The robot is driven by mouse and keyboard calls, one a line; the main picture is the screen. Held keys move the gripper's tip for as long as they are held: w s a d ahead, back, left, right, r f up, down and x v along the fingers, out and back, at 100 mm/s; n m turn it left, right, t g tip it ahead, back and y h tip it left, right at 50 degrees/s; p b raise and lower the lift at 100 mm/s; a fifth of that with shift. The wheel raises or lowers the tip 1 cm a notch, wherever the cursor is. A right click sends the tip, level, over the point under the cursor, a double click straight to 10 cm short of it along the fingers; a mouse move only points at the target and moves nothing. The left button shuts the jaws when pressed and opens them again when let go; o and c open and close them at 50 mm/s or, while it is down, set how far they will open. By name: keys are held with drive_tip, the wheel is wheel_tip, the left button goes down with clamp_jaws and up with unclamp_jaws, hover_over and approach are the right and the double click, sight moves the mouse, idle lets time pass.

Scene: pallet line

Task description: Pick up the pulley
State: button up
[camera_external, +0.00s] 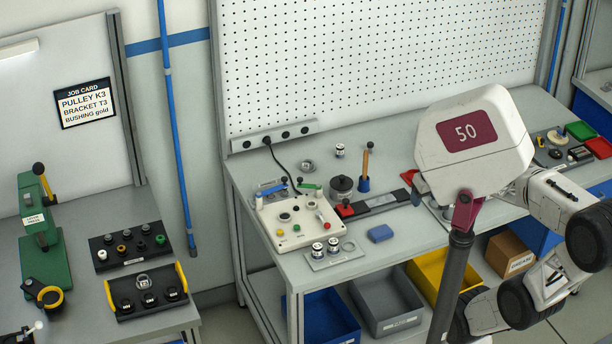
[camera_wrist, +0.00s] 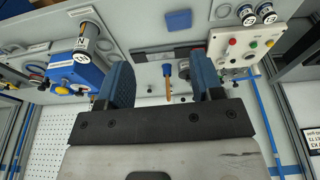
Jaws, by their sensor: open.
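My gripper (camera_wrist: 160,70) is open in the wrist view, with two dark blue fingers apart and nothing held between them. In the external view a white housing marked 50 (camera_external: 470,145) hides most of the hand area. I cannot tell for certain which part is the pulley. Two labelled silver round parts (camera_external: 325,248) stand on a small plate at the bench front; they also show in the wrist view (camera_wrist: 256,13). Another labelled silver cylinder (camera_wrist: 86,41) stands by a blue fixture (camera_wrist: 75,73) left of the fingers. Their labels are too small to read.
A control panel (camera_external: 298,222) sits on the bench, near a blue block (camera_external: 380,233) and a wooden-handled tool (camera_external: 366,160). A dark round pot (camera_external: 341,188) stands between them. Bins (camera_external: 385,300) lie below. Black trays (camera_external: 127,247) and a green press (camera_external: 40,240) occupy the left table.

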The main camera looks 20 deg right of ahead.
drive_tip(key=w+a+f+n+g, duration=0.1)
drive_tip(key=w+a+n, duration=0.4)
drive_tip(key=w+a, duration=0.9)
drive_tip(key=w+a+n+g, duration=0.1)
drive_tip(key=w+a+n, duration=0.3)
drive_tip(key=w+a, duration=0.95)
drive_tip(key=n, duration=0.9)
hover_over(174, 291)
drive_tip(key=shift+g, duration=0.3)
drive_tip(key=f, duration=1.8)
drive_tip(key=shift+w+d+f, duration=0.2)
drive_tip(key=shift+s+a+f, duration=0.15)
drive_tip(key=shift+a, duration=0.1)
